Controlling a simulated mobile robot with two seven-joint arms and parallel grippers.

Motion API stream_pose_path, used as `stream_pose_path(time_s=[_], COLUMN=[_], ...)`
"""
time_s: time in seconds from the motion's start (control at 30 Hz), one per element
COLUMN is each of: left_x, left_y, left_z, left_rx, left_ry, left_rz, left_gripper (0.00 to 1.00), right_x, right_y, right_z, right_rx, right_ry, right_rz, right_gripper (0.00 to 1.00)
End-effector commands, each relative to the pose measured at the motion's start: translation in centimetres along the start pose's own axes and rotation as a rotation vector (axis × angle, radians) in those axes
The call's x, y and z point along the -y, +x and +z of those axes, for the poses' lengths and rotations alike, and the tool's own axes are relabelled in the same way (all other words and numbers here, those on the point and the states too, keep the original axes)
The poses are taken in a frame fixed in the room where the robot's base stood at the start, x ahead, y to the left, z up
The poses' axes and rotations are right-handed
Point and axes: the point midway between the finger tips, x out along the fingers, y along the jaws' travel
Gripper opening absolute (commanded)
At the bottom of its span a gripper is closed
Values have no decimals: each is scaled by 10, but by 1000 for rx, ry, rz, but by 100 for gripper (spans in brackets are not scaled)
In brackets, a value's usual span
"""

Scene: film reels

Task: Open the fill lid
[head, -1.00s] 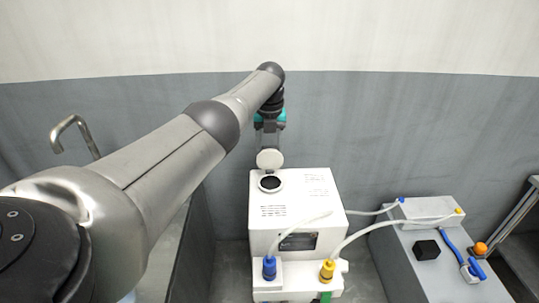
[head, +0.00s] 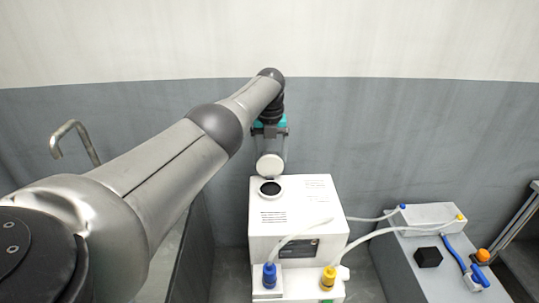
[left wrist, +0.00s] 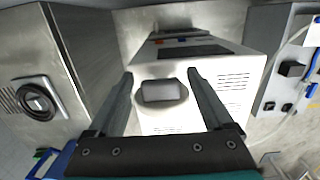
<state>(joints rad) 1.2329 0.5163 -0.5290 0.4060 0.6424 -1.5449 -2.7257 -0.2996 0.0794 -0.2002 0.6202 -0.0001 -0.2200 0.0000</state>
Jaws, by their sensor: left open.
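The white machine (head: 318,213) stands on the floor in the middle of the head view. Its round white fill lid (head: 270,165) stands raised at the back of the dark round fill opening (head: 270,188), which is uncovered. My left gripper (head: 271,152) is just behind and above the lid, pointing down. In the left wrist view my left gripper (left wrist: 161,76) is open, its fingers apart with a grey rounded piece (left wrist: 162,91), seemingly the lid, between them in the picture. I cannot tell whether a finger touches it. My right gripper is not in view.
Blue (head: 269,276) and yellow (head: 329,279) hose fittings sit at the machine's front. A bent metal pipe (head: 70,126) is at left.

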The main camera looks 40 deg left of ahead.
Motion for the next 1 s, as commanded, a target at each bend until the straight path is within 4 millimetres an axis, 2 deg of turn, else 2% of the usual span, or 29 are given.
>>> stream_pose_path(time_s=[0.2, 0.37, 0.8, 1.0], left_x=[0, 0, 0, 0], left_y=[-4, -23, -123, -147], left_z=[1, 1, 1, 0], left_rx=[2, 4, 4, 1], left_ry=[0, 1, 0, 0], left_rz=[-1, -2, -2, 0], left_gripper=[85, 85, 85, 85], right_x=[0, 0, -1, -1], right_y=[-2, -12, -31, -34], right_z=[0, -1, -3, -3], right_rx=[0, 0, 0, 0], right_ry=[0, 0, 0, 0], right_rz=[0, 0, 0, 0], right_gripper=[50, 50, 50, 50])
